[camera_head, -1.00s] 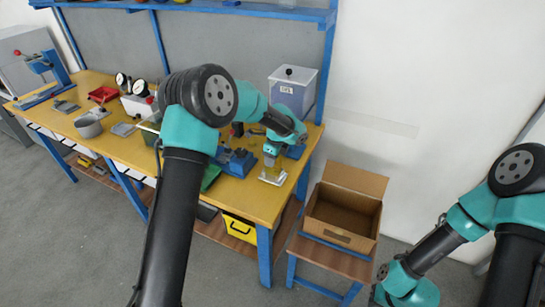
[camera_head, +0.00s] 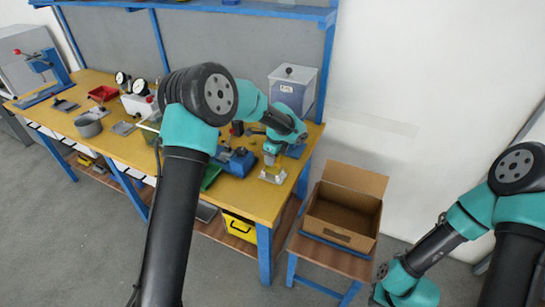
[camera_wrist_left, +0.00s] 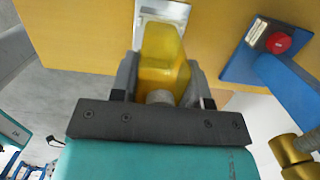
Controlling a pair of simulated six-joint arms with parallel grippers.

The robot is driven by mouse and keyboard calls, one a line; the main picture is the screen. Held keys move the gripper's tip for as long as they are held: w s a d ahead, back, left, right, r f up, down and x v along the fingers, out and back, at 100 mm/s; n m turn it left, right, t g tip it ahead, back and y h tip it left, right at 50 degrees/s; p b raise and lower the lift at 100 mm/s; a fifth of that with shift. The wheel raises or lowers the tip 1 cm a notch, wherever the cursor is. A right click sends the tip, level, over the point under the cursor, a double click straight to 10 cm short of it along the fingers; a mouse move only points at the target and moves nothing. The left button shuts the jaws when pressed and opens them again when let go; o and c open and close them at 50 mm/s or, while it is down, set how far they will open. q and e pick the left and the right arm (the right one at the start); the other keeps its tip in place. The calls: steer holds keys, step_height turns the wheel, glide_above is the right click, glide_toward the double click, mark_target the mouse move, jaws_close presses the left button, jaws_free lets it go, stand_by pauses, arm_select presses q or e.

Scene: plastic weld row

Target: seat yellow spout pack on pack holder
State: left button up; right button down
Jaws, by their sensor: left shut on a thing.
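The yellow spout pack (camera_wrist_left: 163,60) is between the fingers of my left gripper (camera_wrist_left: 160,85) in the left wrist view, with its grey spout end toward the gripper. In the head view the left gripper (camera_head: 272,158) is at the right end of the bench, and the pack (camera_head: 272,170) shows as a small yellow patch below it. The pale pack holder (camera_head: 272,179) is under the pack; its plate (camera_wrist_left: 166,10) shows beyond the pack in the wrist view. I cannot tell whether pack and holder touch. My right gripper is out of view.
A blue device with a red button (camera_wrist_left: 278,42) stands close beside the holder. A blue fixture (camera_head: 236,162) is on the bench to the left, and a lidded bin (camera_head: 291,90) is behind. An open cardboard box (camera_head: 342,215) sits on a low stand to the right.

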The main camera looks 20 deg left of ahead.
arm_select(q)
steer(key=shift+f, duration=0.85)
stand_by(1.1)
steer(key=o, duration=1)
step_height(320, 180, up, 17)
steer(key=d, duration=0.2)
steer(key=shift+s+d+r, duration=0.15)
steer(key=shift+s+d, duration=0.05)
steer(key=shift+d, duration=0.1)
